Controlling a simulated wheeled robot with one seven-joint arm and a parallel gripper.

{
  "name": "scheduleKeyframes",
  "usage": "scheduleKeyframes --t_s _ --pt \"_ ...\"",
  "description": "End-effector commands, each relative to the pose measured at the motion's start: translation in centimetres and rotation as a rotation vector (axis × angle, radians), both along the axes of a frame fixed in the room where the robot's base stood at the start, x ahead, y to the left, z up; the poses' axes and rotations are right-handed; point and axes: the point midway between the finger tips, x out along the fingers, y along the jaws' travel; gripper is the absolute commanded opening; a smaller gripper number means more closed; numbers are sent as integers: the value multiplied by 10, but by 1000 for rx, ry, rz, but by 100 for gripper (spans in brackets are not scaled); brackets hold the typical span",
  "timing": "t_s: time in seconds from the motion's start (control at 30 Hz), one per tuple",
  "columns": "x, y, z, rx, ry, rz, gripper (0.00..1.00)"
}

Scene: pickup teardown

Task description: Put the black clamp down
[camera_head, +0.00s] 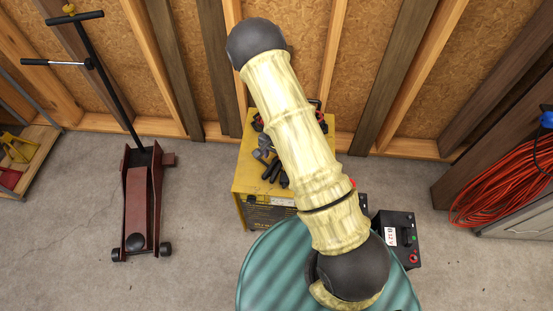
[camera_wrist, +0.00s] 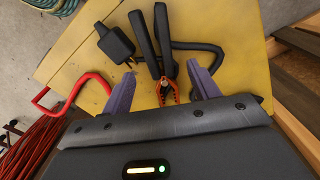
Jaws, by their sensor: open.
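The black clamp (camera_wrist: 166,36) has two black handles and orange-tipped jaws, and it lies on the yellow top of a cabinet (camera_wrist: 235,90) in the wrist view. My gripper (camera_wrist: 162,86) is open, with its two purple-grey fingers apart on either side of the clamp's orange jaw end. Neither finger appears to touch the clamp. In the head view, black handles (camera_head: 277,174) show on the yellow cabinet (camera_head: 244,185) beside my arm.
A red handle (camera_wrist: 45,98) sticks out at the cabinet's edge. A red floor jack (camera_head: 138,205) stands left, a black box (camera_head: 397,236) right, and a teal ribbed drum (camera_head: 268,270) in front.

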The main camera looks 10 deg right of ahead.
Motion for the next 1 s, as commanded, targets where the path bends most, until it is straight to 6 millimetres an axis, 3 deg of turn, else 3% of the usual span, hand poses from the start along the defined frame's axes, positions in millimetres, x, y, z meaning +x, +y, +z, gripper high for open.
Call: scheduleKeyframes --t_s 0.2,0.43,0.6,1.0 --pt "1 1 48 0 -4 2 60" --pt "1 -1 85 -1 -2 0 60" --pt "1 0 93 -1 -1 -1 60" --pt "0 1 93 0 0 2 60"
